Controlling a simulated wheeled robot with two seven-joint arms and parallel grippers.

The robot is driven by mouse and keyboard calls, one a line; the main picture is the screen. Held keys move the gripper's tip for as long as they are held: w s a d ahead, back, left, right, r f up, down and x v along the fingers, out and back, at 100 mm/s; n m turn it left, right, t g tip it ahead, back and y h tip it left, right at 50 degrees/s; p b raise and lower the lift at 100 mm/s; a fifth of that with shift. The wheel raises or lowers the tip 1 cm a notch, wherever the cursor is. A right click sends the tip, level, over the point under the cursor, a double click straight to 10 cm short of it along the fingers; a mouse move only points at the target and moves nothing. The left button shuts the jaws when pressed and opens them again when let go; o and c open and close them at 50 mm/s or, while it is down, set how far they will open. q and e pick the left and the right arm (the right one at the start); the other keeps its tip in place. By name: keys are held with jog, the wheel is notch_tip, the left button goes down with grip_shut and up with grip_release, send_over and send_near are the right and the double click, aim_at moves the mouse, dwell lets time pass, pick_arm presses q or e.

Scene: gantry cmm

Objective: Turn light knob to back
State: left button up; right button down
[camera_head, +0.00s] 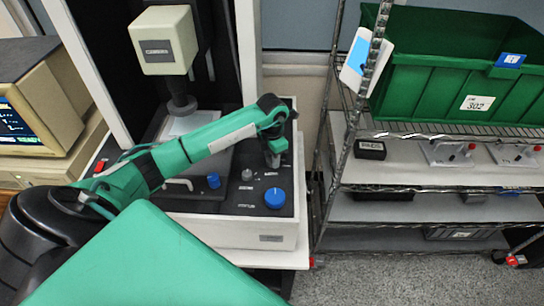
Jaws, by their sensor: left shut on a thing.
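The control panel (243,206) is a dark sloped face on a white machine base, with several knobs and small labels too blurred to read. My left arm reaches across it from the left. My left gripper (273,160) points down at the panel's back right part and is shut on a small knob there, taken to be the light knob. The fingers and wrist hide that knob, so its pointing direction cannot be told. My right gripper is out of view.
A large blue knob (275,197), a grey knob (247,174) and a smaller blue knob (214,181) stand close by on the panel. A wire shelf rack (430,190) with a green bin (440,85) stands right. An old computer (45,100) stands left.

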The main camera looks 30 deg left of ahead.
pick_arm(q)
jog(key=shift+f+m+b, duration=0.15)
jog(key=shift+m+b, duration=0.25)
jog(key=shift+b, duration=0.35)
jog(key=m+b, duration=0.5)
jog(key=b, duration=0.1)
jog(key=shift+b, duration=0.4)
jog(key=shift+r+m+b, duration=0.2)
jog(key=shift+m+b, duration=1.1)
jog(key=shift+m, duration=0.2)
jog(key=o, duration=1)
